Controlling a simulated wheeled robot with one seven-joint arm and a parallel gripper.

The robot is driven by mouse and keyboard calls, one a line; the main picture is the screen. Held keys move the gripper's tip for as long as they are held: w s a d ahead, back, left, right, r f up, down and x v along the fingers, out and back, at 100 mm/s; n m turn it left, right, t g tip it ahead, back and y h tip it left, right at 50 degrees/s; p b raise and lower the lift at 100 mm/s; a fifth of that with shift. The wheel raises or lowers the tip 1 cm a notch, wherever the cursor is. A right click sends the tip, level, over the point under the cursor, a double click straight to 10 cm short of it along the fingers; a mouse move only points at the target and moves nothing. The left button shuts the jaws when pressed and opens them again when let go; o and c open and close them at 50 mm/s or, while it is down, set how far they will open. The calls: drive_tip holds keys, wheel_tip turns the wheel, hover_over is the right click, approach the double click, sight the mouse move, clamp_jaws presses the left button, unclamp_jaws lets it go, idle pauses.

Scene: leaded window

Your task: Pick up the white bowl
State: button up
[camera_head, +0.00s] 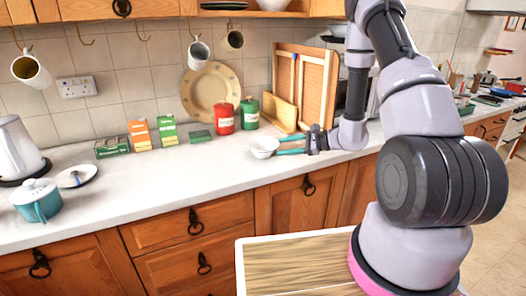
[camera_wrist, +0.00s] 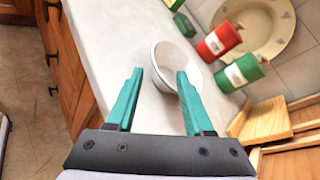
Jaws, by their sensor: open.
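The white bowl (camera_head: 264,147) stands upright on the pale worktop, below the red and green canisters. It also shows in the wrist view (camera_wrist: 172,62), just ahead of the fingertips. My gripper (camera_head: 284,146) reaches in low from the right, with its teal fingers at the bowl's right side. In the wrist view the fingers (camera_wrist: 158,75) are spread apart with nothing held between them. The right finger overlaps the bowl's near right rim in the picture. I cannot tell whether it touches the bowl.
The red canister (camera_head: 223,117) and green canister (camera_head: 247,112) stand behind the bowl, before a leaning plate (camera_head: 211,92). Wooden boards (camera_head: 303,85) stand behind my gripper. A teal pot (camera_head: 36,201) and kettle (camera_head: 17,150) are far left. The worktop (camera_head: 165,180) left of the bowl is clear.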

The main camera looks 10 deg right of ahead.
sight(266, 152)
drive_tip(key=x, duration=0.5)
drive_tip(key=shift+f, duration=0.15)
drive_tip(key=x, duration=0.2)
drive_tip(key=f+x, duration=0.1)
drive_tip(key=x, duration=0.2)
clamp_jaws()
